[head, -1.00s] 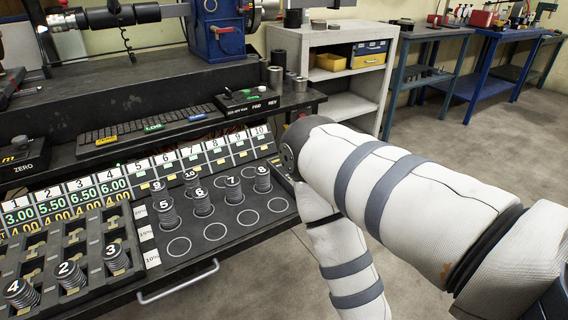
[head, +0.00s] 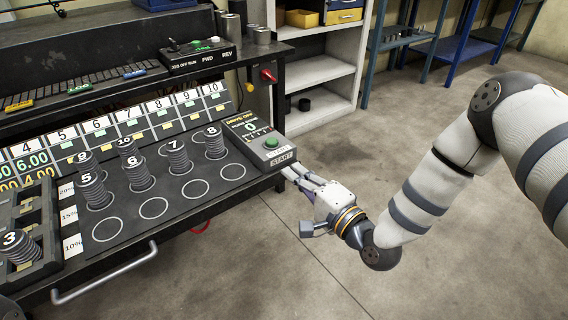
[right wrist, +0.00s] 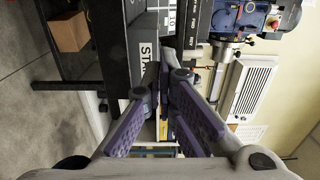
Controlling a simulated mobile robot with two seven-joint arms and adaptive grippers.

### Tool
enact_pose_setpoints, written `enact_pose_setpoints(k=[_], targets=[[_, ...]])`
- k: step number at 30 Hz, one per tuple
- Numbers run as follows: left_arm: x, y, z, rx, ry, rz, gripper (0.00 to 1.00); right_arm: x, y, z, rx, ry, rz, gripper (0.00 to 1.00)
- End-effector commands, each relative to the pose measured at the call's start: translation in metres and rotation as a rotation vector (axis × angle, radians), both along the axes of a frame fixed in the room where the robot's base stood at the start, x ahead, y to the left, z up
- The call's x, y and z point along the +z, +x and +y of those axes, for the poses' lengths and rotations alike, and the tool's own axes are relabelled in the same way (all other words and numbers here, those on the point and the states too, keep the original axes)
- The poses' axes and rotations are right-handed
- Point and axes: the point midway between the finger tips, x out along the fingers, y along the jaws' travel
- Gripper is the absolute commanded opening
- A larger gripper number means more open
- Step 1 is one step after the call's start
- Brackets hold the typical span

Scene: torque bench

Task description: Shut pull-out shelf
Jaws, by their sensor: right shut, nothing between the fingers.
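The pull-out shelf (head: 188,217) is a black board with printed rings that juts out from the bench at the left of the head view. It has a grey bar handle (head: 105,274) along its front edge. Numbered stacks of discs stand on it. My right gripper (head: 288,173) is shut and empty, beside the front of the green-button START box (head: 270,146) at the shelf's right end. In the right wrist view its purple-padded fingers (right wrist: 166,82) are close together near the START label (right wrist: 147,52); I cannot tell whether they touch the box. My left gripper is out of view.
A row of numbered displays (head: 120,120) stands behind the discs. A jog control box (head: 200,57) sits on the bench above. A grey shelf unit (head: 325,70) stands behind at the right. The concrete floor (head: 300,260) in front is clear.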

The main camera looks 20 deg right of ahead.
Motion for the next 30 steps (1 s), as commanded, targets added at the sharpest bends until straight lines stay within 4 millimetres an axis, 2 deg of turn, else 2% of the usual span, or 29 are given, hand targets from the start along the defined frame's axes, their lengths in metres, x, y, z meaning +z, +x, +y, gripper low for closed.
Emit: enact_pose_setpoints(k=[3,9,24,30], targets=[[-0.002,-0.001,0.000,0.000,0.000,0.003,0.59,-0.001,0.022,0.007,0.001,-0.001,-0.001,0.00],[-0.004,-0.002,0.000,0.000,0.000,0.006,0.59,-0.001,0.045,0.013,0.000,-0.001,0.001,0.00],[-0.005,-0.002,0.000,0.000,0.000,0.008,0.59,-0.001,0.052,0.015,-0.001,-0.001,0.003,0.00],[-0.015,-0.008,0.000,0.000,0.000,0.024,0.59,-0.004,0.069,0.020,-0.001,-0.001,0.002,0.00]])
